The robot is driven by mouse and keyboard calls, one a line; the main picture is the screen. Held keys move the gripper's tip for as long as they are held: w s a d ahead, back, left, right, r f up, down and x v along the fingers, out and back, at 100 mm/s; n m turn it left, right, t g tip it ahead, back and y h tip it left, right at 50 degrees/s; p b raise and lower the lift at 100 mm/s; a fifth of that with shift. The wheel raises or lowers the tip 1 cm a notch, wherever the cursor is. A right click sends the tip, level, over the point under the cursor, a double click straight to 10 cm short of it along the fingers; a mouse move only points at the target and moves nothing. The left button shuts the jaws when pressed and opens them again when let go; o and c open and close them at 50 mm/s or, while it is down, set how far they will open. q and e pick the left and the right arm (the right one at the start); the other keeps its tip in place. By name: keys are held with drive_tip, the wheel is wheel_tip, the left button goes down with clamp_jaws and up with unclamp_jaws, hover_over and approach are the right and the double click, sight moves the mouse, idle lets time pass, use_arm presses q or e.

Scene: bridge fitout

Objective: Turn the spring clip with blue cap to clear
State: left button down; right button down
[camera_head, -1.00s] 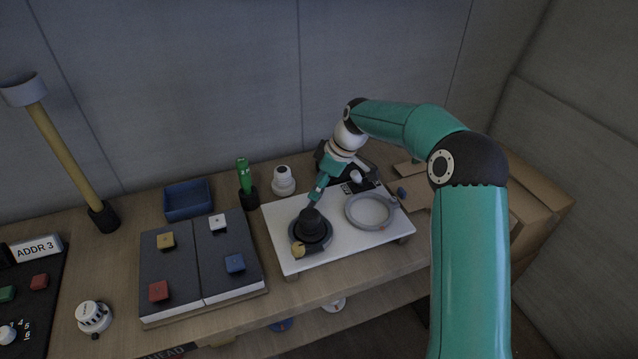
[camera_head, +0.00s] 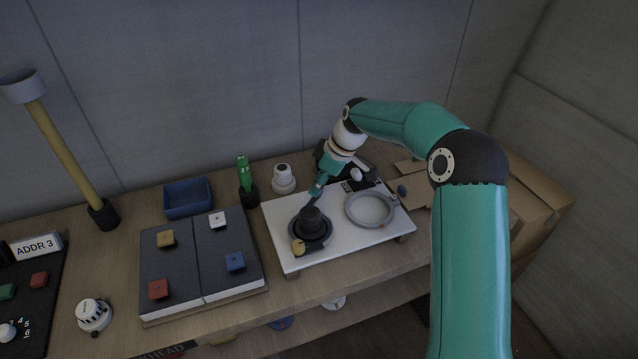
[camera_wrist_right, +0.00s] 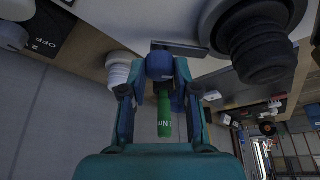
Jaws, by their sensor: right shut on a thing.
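The blue cap (camera_wrist_right: 160,66) of the spring clip sits between the fingers of my right gripper (camera_wrist_right: 160,78) in the right wrist view. The gripper is shut on it. In the head view my right gripper (camera_head: 315,196) is at the back of the black dome (camera_head: 312,219) on the white board (camera_head: 285,263), and hides the held cap. The clip's body is mostly hidden, so its angle cannot be told. The dome also shows in the right wrist view (camera_wrist_right: 262,40). My left gripper is not in view.
A yellow cap (camera_head: 298,246) is at the dome's front. A grey ring (camera_head: 349,213), a white knob (camera_head: 356,174) and a dark blue knob (camera_head: 402,190) are to the right.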

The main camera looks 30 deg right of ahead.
drive_tip(key=m+h+b, duration=0.1)
drive_tip(key=m+b, duration=0.1)
drive_tip(key=m, duration=0.1)
drive_tip(key=shift+f+t, duration=0.1)
drive_tip(key=shift+t, duration=0.3)
drive_tip(key=m+h+b, duration=0.1)
drive_tip(key=m, duration=0.1)
drive_tip(key=m+b, duration=0.1)
drive_tip(key=m, duration=0.1)
drive_tip(key=shift+a+m+h+b, duration=0.15)
drive_tip(key=shift+m+h+b, duration=0.15)
drive_tip(key=shift+h, duration=0.1)
drive_tip(key=c, duration=0.9)
unclamp_jaws()
drive_tip(key=shift+o, duration=0.2)
drive_tip(key=shift+r, duration=0.2)
drive_tip(key=v, duration=1.1)
drive_tip(key=shift+s+r, duration=0.3)
drive_tip(key=shift+s, duration=0.05)
